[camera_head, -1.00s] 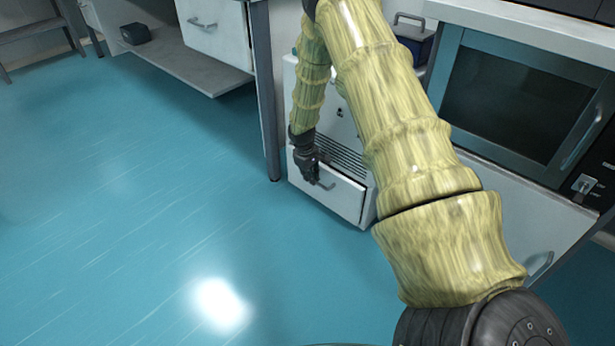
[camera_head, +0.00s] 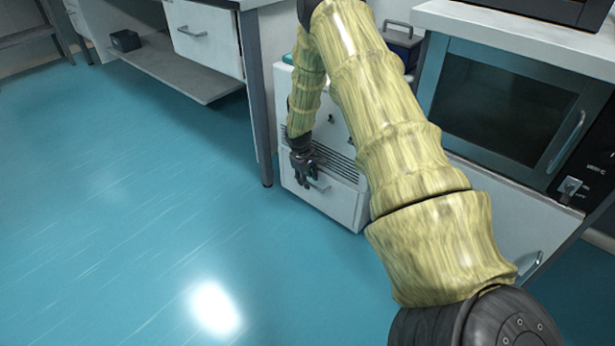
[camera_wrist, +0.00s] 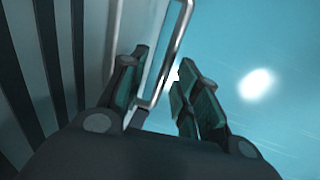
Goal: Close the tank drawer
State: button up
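The tank drawer (camera_head: 335,200) is the white bottom front of the low white unit (camera_head: 343,133) in the head view, below its slotted grille. It looks nearly flush with the unit; any small gap is hard to tell. My gripper (camera_head: 305,178) is at the drawer's front, by its handle (camera_head: 319,184). In the wrist view the fingers of my gripper (camera_wrist: 160,72) stand apart, with the metal handle (camera_wrist: 173,50) passing between them. Whether a finger touches the handle is unclear. My arm hides part of the unit.
A table leg (camera_head: 257,110) stands just left of the unit. A bench with a microwave-like oven (camera_head: 505,105) is at the right. A blue box (camera_head: 402,45) with a handle stands behind my arm. The blue floor (camera_head: 130,220) is clear at the left and front.

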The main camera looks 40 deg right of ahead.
notch_tip(320, 180, up, 12)
jog(key=a, duration=0.2)
jog(key=shift+s+a+f, duration=0.15)
jog(key=shift+s+f, duration=0.05)
dwell(0.7)
jog(key=s+a+f+y+p, duration=0.1)
jog(key=s+a+f, duration=0.75)
jog(key=a, duration=0.25)
jog(key=s+a+f+y+p, duration=0.1)
jog(key=s+a+f+p, duration=0.1)
jog(key=s+a+f, duration=0.65)
jog(key=s+a+m+p, duration=0.1)
jog(key=s+a, duration=0.6)
jog(key=s, duration=0.5)
jog(key=s+a+m+p, duration=0.1)
jog(key=s+a, duration=0.5)
jog(key=s, duration=0.6)
notch_tip(320, 180, up, 39)
jog(key=p, duration=3.7)
jog(key=shift+s+p, duration=0.3)
jog(key=shift+p, duration=0.1)
jog(key=shift+s+f, duration=0.1)
